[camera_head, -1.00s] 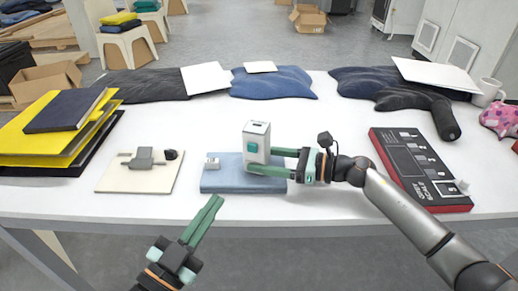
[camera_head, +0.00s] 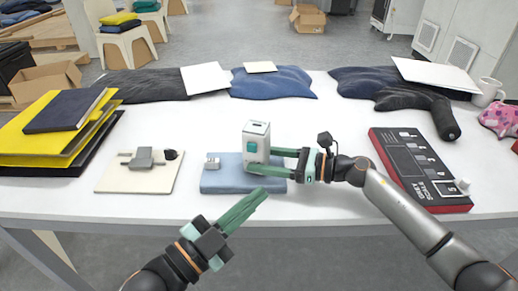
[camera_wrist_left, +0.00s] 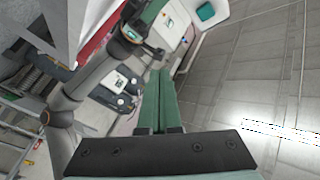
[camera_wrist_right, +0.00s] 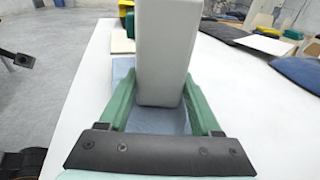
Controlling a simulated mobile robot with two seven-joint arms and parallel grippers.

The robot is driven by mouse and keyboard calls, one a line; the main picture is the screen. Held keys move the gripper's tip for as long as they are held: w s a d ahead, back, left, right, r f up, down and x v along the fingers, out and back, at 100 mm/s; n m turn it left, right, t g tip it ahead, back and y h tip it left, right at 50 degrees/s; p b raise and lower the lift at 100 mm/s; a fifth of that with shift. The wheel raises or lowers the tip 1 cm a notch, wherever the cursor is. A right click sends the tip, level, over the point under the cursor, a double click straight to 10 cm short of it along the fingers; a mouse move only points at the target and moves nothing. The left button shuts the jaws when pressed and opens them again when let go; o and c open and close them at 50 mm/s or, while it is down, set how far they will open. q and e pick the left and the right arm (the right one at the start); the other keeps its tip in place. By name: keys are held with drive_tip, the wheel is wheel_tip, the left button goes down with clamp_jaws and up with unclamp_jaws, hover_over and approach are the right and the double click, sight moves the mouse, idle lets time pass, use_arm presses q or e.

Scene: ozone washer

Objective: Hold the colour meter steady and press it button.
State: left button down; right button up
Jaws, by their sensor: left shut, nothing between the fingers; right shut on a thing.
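The colour meter (camera_head: 257,137) is a white upright box with a teal button (camera_head: 252,147) on its front face. It stands over the blue pad (camera_head: 222,182) at the table's middle. My right gripper (camera_head: 262,161) comes from the right and is shut on the meter's lower part. In the right wrist view the meter (camera_wrist_right: 163,50) rises between both green fingers. My left gripper (camera_head: 262,193) is shut and empty, its fingertips just in front of the pad's front edge, below the meter. In the left wrist view its fingers (camera_wrist_left: 158,80) lie together, and the teal button (camera_wrist_left: 206,12) shows near the top.
A small metal block (camera_head: 212,163) sits on the pad's left part. A beige board (camera_head: 120,180) with a grey fixture lies to the left. A grey scale card (camera_head: 420,165) in a red frame lies at right. Folded dark cloths (camera_head: 270,85) line the back.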

use_arm(q)
drive_tip(key=w, duration=0.8)
drive_tip(key=shift+w, duration=0.2)
drive_tip(key=shift+w, duration=0.2)
idle(1.7)
drive_tip(key=shift+w, duration=0.25)
drive_tip(key=shift+w, duration=0.7)
idle(1.2)
drive_tip(key=shift+s, duration=1.15)
drive_tip(key=shift+s, duration=2.5)
